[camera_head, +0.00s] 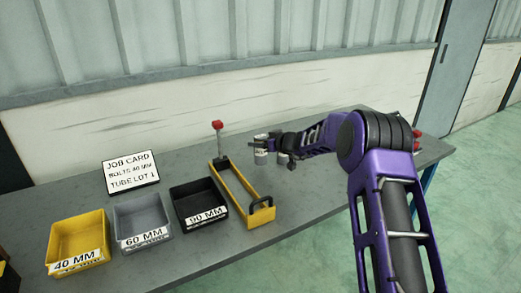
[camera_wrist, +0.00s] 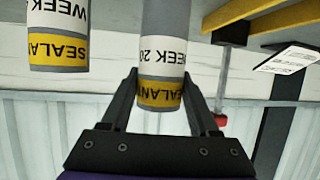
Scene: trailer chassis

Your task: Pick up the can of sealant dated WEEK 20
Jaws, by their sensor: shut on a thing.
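The sealant can (camera_wrist: 163,50) between my fingers is grey with a white band and a yellow band. Its upside-down label reads SEALANT and WEEK 20, with the last figure partly cut off at the curve. My gripper (camera_wrist: 160,76) is shut on this can, one finger on each side. A second sealant can (camera_wrist: 59,40) stands apart at the left of the wrist view; its label shows WEEK, with the number hidden. In the head view my gripper (camera_head: 268,142) is over the bench, at the held can (camera_head: 261,157). I cannot tell whether the held can touches the bench.
Black (camera_head: 190,195), grey (camera_head: 135,210) and yellow (camera_head: 75,230) bins and a job card (camera_head: 131,173) are farther left. The bench's front edge is clear.

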